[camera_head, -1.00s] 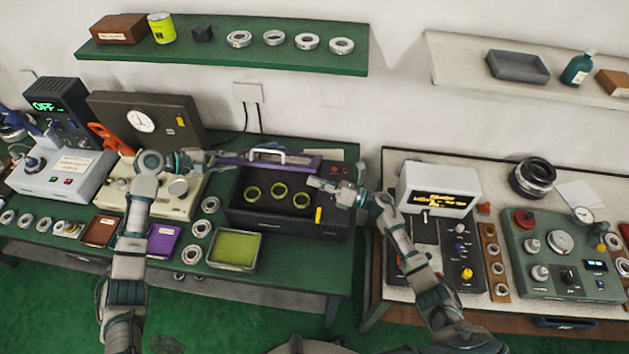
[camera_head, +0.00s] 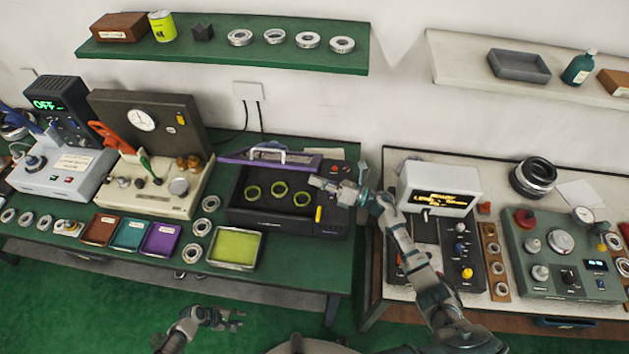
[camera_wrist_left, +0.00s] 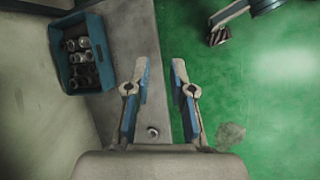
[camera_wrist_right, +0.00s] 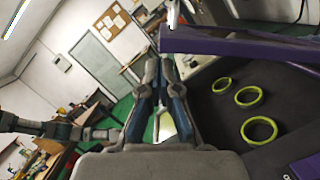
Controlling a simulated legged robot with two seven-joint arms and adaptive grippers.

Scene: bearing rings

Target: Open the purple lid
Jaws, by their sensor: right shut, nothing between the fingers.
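The purple lid (camera_head: 237,159) with its white handle (camera_head: 268,153) is raised along the back of the black box (camera_head: 243,212). The box stands uncovered, with three yellow-green rings (camera_head: 279,188) inside. The purple lid (camera_wrist_right: 235,43) also crosses the upper right wrist view. My right gripper (camera_head: 314,182) is shut and empty above the box's right part, in front of the lid; its closed fingers show in the right wrist view (camera_wrist_right: 162,70). My left gripper (camera_head: 238,319) is open and empty, low in front of the table; its fingers stand apart in the left wrist view (camera_wrist_left: 160,75).
A beige machine (camera_head: 155,195) with a gauge panel stands left of the box. Brown, teal and purple trays (camera_head: 161,239) and a yellow-green tray (camera_head: 235,249) lie along the front. A white-topped machine (camera_head: 440,184) stands to the right. Green floor is clear below.

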